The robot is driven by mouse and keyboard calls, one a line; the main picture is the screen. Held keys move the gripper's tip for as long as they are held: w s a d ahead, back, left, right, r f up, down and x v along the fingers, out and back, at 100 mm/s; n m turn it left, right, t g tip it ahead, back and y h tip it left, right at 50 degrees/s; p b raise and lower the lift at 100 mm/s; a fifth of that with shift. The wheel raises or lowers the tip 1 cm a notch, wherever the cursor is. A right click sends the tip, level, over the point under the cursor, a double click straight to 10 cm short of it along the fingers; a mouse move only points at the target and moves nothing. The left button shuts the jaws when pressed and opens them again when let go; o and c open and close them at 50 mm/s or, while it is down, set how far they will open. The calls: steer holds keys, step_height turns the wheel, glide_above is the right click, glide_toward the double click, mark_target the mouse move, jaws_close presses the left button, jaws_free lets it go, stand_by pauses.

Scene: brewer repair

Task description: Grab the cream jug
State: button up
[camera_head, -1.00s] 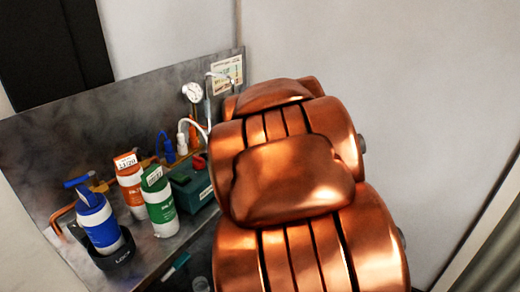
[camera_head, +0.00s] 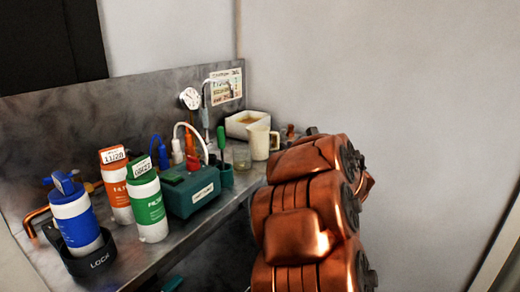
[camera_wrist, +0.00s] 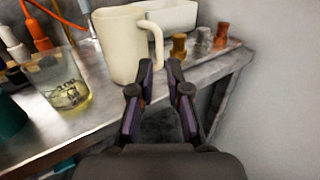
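The cream jug (camera_head: 260,142) stands upright near the far right end of the metal bench. In the wrist view the jug (camera_wrist: 118,46) is at upper left, with its handle on its right side. My gripper (camera_wrist: 161,68) is open with a narrow gap and nothing held in it. Its fingertips point at the lower part of the handle. I cannot tell whether they touch it. In the head view my copper-coloured arm stands right of the jug, and the gripper cannot be made out.
A glass beaker (camera_wrist: 58,84) with yellowish liquid stands left of the jug. A white tray (camera_wrist: 172,15) is behind it, and small brass and silver fittings (camera_wrist: 203,38) lie to the right. A green box (camera_head: 190,190) and bottles (camera_head: 148,203) occupy the near bench. Open floor lies right.

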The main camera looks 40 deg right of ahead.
mark_target(278, 148)
steer(key=shift+x, duration=3.45)
jaws_close()
